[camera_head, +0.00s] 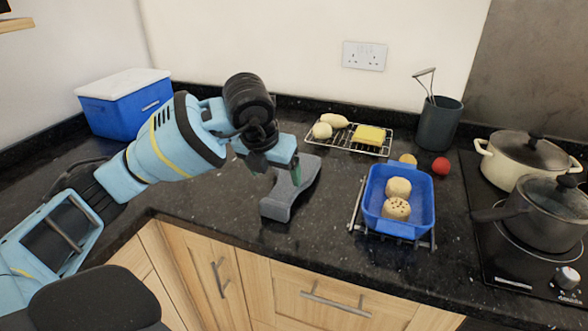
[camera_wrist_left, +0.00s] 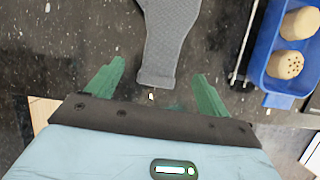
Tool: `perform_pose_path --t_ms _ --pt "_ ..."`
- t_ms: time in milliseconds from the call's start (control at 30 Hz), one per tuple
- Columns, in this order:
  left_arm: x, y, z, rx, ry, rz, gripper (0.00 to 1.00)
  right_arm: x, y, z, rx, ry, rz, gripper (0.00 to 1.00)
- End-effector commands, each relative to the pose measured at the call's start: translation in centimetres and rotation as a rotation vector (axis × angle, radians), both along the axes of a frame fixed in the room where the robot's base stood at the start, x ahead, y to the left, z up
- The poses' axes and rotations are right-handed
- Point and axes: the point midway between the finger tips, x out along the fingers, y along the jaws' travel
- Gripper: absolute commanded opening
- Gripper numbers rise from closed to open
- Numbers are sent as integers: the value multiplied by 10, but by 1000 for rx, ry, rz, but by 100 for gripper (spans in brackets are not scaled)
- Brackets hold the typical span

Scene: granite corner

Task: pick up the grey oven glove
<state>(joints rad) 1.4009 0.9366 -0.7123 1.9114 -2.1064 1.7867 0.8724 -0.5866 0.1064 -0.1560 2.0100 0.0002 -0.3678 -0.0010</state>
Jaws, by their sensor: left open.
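The grey oven glove (camera_head: 303,186) lies on the dark granite counter near the middle of the head view, partly hidden behind my left gripper. It also shows in the left wrist view (camera_wrist_left: 172,35), with its narrow end towards my fingers. My left gripper (camera_head: 283,172) hangs above the glove, pointing down. In the left wrist view its two green fingers (camera_wrist_left: 155,88) are spread apart, with the end of the glove seen between and beyond them. Nothing is held. My right gripper is not in view.
A blue dish (camera_head: 428,196) with two buns sits on a rack right of the glove. Behind are a wire rack (camera_head: 322,138) with food and a dark utensil pot (camera_head: 438,124). Pots stand on the hob (camera_head: 490,252) at right. A blue cooler (camera_head: 118,112) stands back left.

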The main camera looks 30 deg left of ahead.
Motion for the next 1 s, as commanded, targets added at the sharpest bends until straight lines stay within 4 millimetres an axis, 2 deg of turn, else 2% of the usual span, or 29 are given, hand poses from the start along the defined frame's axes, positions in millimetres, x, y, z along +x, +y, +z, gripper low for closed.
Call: perform_pose_path --t_ms 267,533,733,1000 --pt "0 1 0 3 -1 3 80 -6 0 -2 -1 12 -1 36" --pt "8 2 -22 2 2 4 80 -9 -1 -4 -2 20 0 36" --pt "10 2 -27 2 0 2 80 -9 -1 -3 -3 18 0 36" --pt "20 1 -61 3 2 5 80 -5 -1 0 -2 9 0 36"
